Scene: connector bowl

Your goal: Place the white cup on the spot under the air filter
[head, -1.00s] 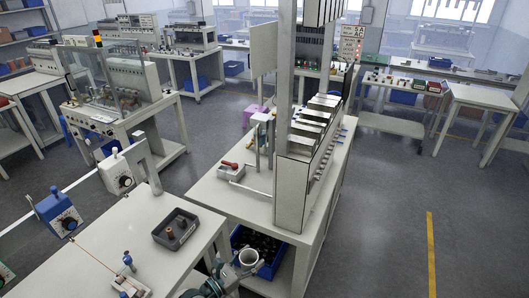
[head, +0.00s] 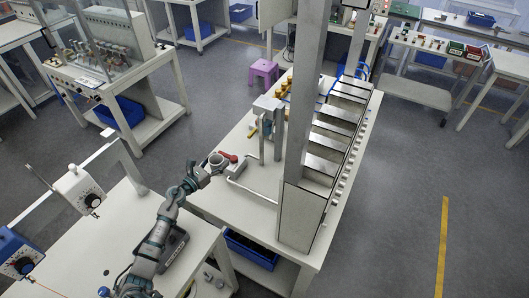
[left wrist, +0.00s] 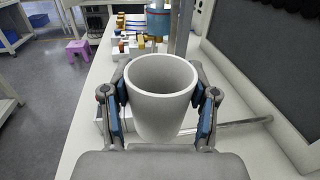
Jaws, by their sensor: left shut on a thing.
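The white cup (left wrist: 160,100) is upright between the two fingers of my left gripper (left wrist: 160,112) in the left wrist view, with its open mouth up. My left gripper (head: 208,170) is shut on it. In the head view the cup (head: 217,162) is small and partly covered by the gripper, over the near left end of the middle bench. A blue-grey cylinder (left wrist: 158,22), which looks like the air filter, hangs beyond the cup beside a metal post. In the head view the filter (head: 266,126) is small by its stand. The spot under it is hidden behind the cup.
The middle bench (head: 262,212) has a bare near end. A grey tray with a red part (head: 229,157) lies close to the gripper, and a bent metal rail (head: 245,190) lies right of it. The tall machine column (head: 300,130) stands to the right. Yellow parts (head: 286,86) lie farther back.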

